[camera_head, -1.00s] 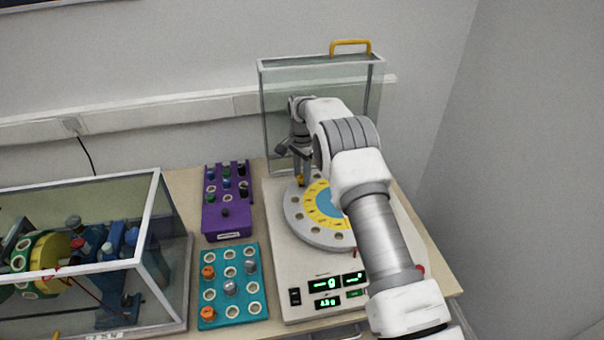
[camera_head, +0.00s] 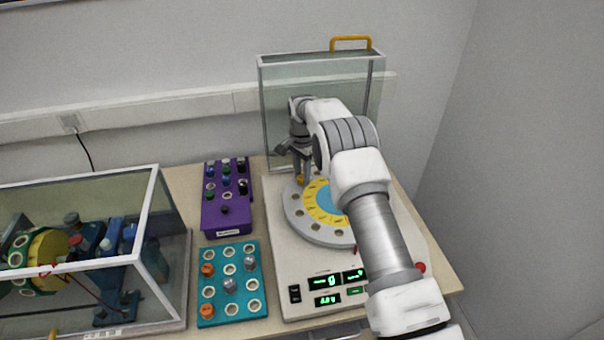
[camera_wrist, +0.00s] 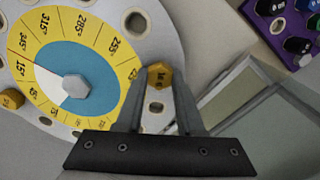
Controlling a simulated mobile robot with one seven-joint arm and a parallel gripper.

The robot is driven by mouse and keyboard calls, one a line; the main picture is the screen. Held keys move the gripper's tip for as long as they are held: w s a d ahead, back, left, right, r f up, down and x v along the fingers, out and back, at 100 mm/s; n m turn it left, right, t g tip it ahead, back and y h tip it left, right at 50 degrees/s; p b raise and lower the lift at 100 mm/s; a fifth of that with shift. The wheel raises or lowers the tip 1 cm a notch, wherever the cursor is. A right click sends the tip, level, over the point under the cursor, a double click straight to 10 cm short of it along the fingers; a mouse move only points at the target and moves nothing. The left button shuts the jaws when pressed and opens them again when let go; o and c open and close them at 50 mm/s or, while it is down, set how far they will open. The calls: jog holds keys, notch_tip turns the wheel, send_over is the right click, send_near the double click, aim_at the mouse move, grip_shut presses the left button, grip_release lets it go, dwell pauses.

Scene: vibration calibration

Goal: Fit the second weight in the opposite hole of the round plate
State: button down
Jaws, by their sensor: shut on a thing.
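The round plate (camera_head: 334,235) lies on the white balance unit, with a yellow degree ring and a blue centre. It also shows in the wrist view (camera_wrist: 115,18). One gold weight (camera_wrist: 12,98) sits on its left side there. My gripper (camera_wrist: 158,82) is shut on the second gold weight (camera_wrist: 159,75), upright between the fingertips at the plate's ring of holes, roughly across the hub from the first. I cannot tell whether it is seated in a hole. An open hole (camera_wrist: 156,107) shows beside it. In the head view my gripper (camera_head: 301,178) is at the plate's far edge; my arm hides the plate's right part.
A purple rack (camera_head: 228,221) and a teal rack (camera_head: 236,297) with weights stand left of the balance unit (camera_head: 275,265). A glass-cased motor rig (camera_head: 158,180) is further left. A clear guard with a yellow handle (camera_head: 351,40) rises behind the plate.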

jog(key=shift+f, duration=0.15)
jog(key=shift+c, duration=2.2)
grip_release()
notch_tip(320, 180, up, 17)
jog(key=shift+r+b, duration=0.2)
jog(key=shift+b, duration=0.1)
